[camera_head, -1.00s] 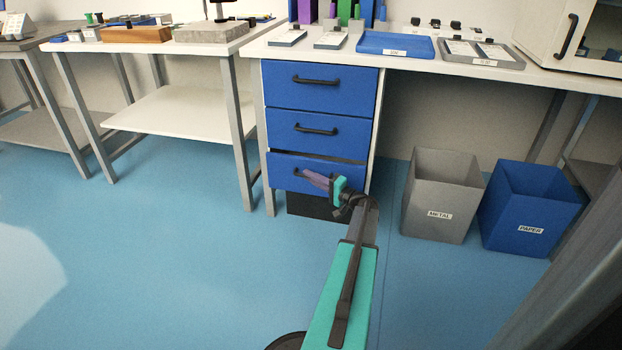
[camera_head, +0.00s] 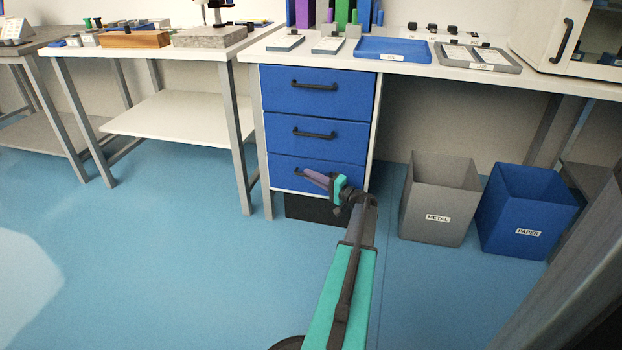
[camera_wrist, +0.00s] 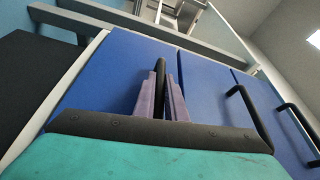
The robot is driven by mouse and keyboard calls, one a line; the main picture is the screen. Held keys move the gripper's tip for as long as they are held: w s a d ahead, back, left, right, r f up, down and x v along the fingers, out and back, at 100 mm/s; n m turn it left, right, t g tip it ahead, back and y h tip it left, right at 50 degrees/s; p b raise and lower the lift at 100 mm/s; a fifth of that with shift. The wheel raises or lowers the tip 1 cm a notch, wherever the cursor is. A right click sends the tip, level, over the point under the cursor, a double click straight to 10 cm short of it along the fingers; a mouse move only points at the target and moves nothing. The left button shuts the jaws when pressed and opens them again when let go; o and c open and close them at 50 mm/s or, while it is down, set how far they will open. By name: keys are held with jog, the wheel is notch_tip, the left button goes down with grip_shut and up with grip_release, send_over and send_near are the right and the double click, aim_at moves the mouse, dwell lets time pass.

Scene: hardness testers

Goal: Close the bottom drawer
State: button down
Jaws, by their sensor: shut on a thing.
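The bottom drawer (camera_head: 285,168) is the lowest of three blue drawers under the white workbench. Its front now looks flush with the drawers above, with no gap seen along its top edge. In the wrist view the drawer's blue front (camera_wrist: 103,72) fills the left middle. There my gripper's purple fingers (camera_wrist: 162,92) are shut on the black handle (camera_wrist: 159,72). In the head view my gripper and arm hide most of the handle.
The middle drawer (camera_head: 345,134) and top drawer (camera_head: 350,92) are shut above. A grey METAL bin (camera_head: 438,200) and a blue PAPER bin (camera_head: 525,210) stand on the floor at the right. The blue floor (camera_head: 150,260) at the left is clear.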

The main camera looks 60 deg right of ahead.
jog(key=shift+d, duration=0.3)
jog(key=c, duration=1.8)
grip_release()
jog(key=shift+w, duration=0.1)
jog(key=shift+a, duration=0.1)
jog(key=shift+s+p, duration=0.35)
jog(key=shift+s, duration=0.45)
jog(key=s+p, duration=0.1)
jog(key=s, duration=0.3)
jog(key=s+p, duration=0.1)
jog(key=s, duration=0.3)
jog(key=s+a+f+p, duration=0.1)
jog(key=s, duration=0.3)
jog(key=shift+s+p, duration=0.1)
jog(key=shift+p, duration=0.3)
